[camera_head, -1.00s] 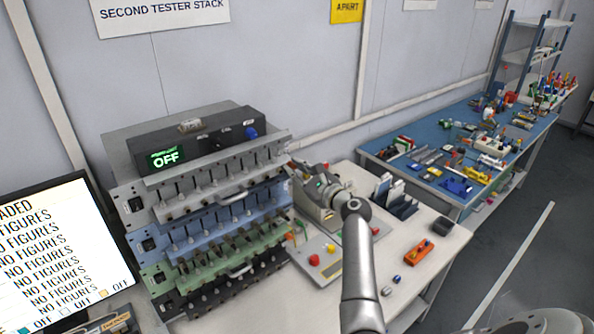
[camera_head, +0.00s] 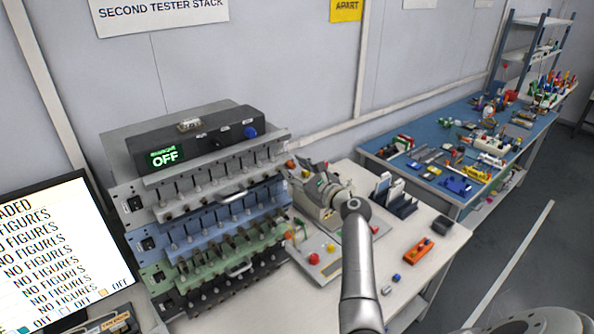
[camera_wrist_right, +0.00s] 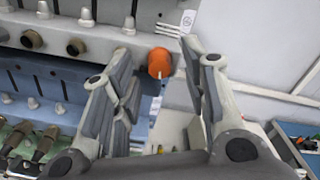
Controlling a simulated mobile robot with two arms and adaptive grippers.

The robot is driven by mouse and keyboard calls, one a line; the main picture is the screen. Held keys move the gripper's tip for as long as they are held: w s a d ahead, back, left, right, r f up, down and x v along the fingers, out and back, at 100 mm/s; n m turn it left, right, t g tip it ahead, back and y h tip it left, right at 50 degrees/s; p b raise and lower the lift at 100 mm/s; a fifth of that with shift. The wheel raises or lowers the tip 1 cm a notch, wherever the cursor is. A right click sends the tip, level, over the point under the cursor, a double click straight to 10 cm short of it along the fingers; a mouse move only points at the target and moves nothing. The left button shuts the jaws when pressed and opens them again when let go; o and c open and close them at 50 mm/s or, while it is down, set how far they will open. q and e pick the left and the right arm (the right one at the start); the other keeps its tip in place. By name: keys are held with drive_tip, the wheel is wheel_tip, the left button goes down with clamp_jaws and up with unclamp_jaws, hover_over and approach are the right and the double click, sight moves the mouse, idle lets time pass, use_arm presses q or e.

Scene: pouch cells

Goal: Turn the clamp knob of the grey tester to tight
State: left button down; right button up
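The grey tester (camera_head: 178,211) is the top row of the stack on the bench. Its orange clamp knob (camera_head: 290,164) is at its right end. In the right wrist view the knob (camera_wrist_right: 159,63) stands between the two fingertips, with a visible gap on each side. My right gripper (camera_head: 300,172) is open at the knob; its fingers (camera_wrist_right: 158,52) point towards the tester's face. Whether the knob's pointer is at tight cannot be read. My left gripper is not in view.
A blue tester (camera_head: 165,239) and a green tester (camera_head: 170,271) sit below. A black box (camera_head: 215,136) reading OFF is on top. A panel with red and yellow buttons (camera_head: 314,259) lies below my right arm. An orange block (camera_head: 418,251) lies on the bench at the right.

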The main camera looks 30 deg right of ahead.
drive_tip(key=s, duration=1.2)
drive_tip(key=shift+d, duration=0.45)
